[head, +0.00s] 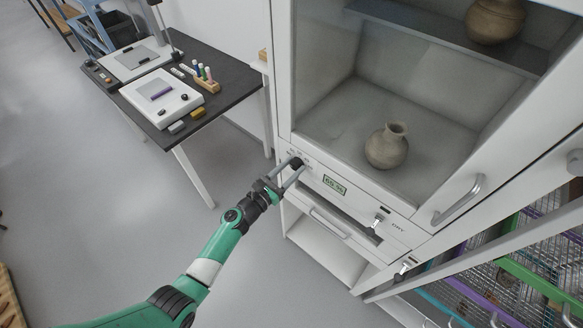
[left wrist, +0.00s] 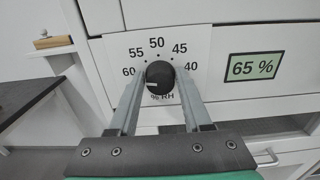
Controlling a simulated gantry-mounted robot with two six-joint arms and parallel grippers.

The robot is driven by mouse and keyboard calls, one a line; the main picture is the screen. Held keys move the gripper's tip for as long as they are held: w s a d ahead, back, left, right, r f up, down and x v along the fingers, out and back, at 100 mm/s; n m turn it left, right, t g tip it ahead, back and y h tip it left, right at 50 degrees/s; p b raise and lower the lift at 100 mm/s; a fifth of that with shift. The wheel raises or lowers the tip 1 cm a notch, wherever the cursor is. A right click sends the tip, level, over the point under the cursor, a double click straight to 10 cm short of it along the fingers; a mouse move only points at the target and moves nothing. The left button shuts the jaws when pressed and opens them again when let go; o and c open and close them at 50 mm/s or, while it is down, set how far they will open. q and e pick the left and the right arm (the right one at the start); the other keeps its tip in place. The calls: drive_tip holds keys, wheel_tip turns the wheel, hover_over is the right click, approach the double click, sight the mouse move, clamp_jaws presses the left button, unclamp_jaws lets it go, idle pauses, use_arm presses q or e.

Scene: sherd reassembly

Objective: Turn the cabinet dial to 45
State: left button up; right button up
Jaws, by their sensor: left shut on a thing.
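The black round cabinet dial (left wrist: 160,78) sits in the middle of the left wrist view, on a white panel with numbers from 60 at left through 50 at top to 40 at right. Its white mark points left and slightly down, below the 60. My left gripper (left wrist: 160,90) has one finger on each side of the dial and is shut on it. The fingers hide the lower left and lower right of the scale. A green display (left wrist: 254,67) beside it reads 65 %. In the head view my left gripper (head: 291,172) reaches the dial (head: 297,163) on the cabinet front.
The white cabinet (head: 360,195) has a glass front with a clay jar (head: 386,147) inside and another (head: 494,20) above. A drawer handle (head: 330,223) lies below the display. A dark worktable (head: 226,78) stands left. A wire rack (head: 505,270) is at right.

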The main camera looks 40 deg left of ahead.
use_arm(q)
clamp_jaws()
drive_tip(key=shift+m, duration=0.4)
drive_tip(key=m+b, duration=0.2)
drive_tip(key=m, duration=0.2)
drive_tip(key=shift+d+f+m, duration=0.1)
drive_tip(key=shift+f+m, duration=0.05)
drive_tip(key=shift+m, duration=0.15)
drive_tip(key=m+b, duration=0.2)
drive_tip(key=m, duration=0.4)
drive_tip(key=shift+d+f, duration=0.1)
drive_tip(key=m+b, duration=0.2)
drive_tip(key=m, duration=0.3)
drive_tip(key=shift+f+m, duration=0.15)
drive_tip(key=shift+m, duration=0.25)
drive_tip(key=m+b, duration=0.2)
drive_tip(key=m, duration=0.1)
drive_tip(key=shift+m, duration=0.3)
drive_tip(key=shift+m+b, duration=0.75)
drive_tip(key=shift+m, duration=0.75)
